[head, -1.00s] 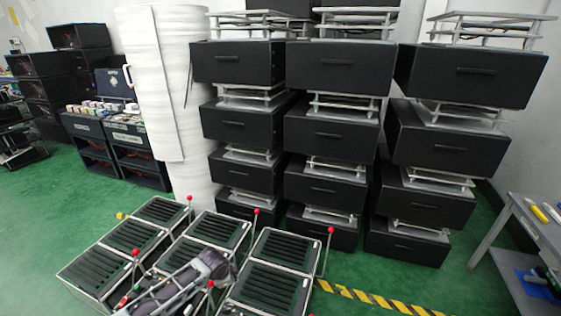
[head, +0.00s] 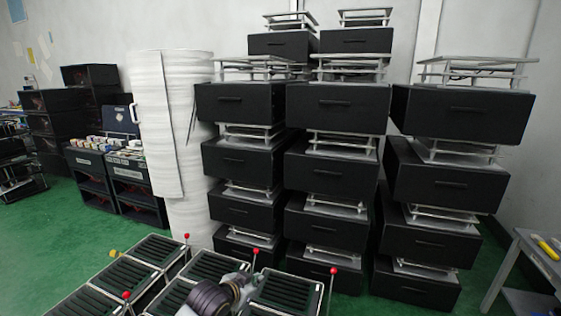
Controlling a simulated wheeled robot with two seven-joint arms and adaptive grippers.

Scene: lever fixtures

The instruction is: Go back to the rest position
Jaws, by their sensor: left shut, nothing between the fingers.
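My left arm shows at the bottom edge, over the black slatted lever fixtures (head: 287,290). The left gripper (head: 186,311) is at the very bottom edge and mostly cut off. It is shut with nothing held. Lever rods with red knobs stand up from the fixtures: one at the back left (head: 187,237), one in the middle (head: 256,251), one at the right (head: 333,271) and one at the front left (head: 126,294). The arm hides part of the middle fixtures. I cannot see any contact between the gripper and a lever. My right gripper is out of view.
Stacks of black drawer boxes (head: 335,107) stand behind the fixtures. A white wrapped roll (head: 170,120) stands left of them. Black bins (head: 135,185) are further left. A grey table (head: 535,255) is at the right edge. Green floor (head: 60,240) is clear at left.

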